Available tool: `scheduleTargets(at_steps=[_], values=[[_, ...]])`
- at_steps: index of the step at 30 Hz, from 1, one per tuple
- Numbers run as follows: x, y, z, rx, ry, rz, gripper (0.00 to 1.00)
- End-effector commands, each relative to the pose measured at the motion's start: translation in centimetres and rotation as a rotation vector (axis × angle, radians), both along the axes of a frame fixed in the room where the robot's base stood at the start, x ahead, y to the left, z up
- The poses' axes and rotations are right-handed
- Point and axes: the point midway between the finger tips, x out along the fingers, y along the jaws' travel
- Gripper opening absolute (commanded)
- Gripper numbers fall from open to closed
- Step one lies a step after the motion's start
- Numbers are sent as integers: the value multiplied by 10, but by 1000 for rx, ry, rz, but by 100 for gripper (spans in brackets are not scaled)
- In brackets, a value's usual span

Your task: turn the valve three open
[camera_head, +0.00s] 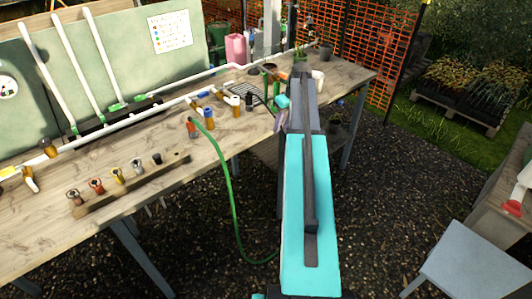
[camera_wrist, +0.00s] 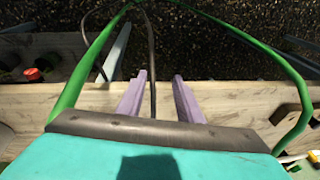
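My gripper (camera_head: 281,112) is over the far part of the wooden bench, near its front edge. In the wrist view my gripper (camera_wrist: 160,78) has two purple fingers apart, with no object held between them. A white pipe (camera_head: 120,119) runs along the bench and carries several fittings. A yellow fitting (camera_head: 10,172) is at its left end, a brown one (camera_head: 48,148) is farther along, and a blue-topped one (camera_head: 209,117) is to the right. No number is readable on any fitting, so I cannot tell which is valve three or how far it is turned.
A wooden strip (camera_head: 130,187) holds several small coloured knobs near the bench's front edge. A green hose (camera_head: 226,185) hangs off the bench and loops near my arm; it crosses the wrist view too (camera_wrist: 88,65). A blue-grey table (camera_head: 465,262) stands right. Gravel between is open.

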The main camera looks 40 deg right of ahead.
Motion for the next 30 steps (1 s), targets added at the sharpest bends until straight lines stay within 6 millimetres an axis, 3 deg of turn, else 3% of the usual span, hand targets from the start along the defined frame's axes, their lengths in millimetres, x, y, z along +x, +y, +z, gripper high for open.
scheduleTargets(at_steps=[1,6,9,15,22,30], values=[[3,-21,25,-9,-21,32,33],[1,-64,98,-30,-85,209,33],[-2,-81,134,-41,-121,335,33],[-5,-96,183,-56,-183,606,33],[-7,-92,200,-60,-234,851,33],[-9,-90,202,-61,-252,934,33]])
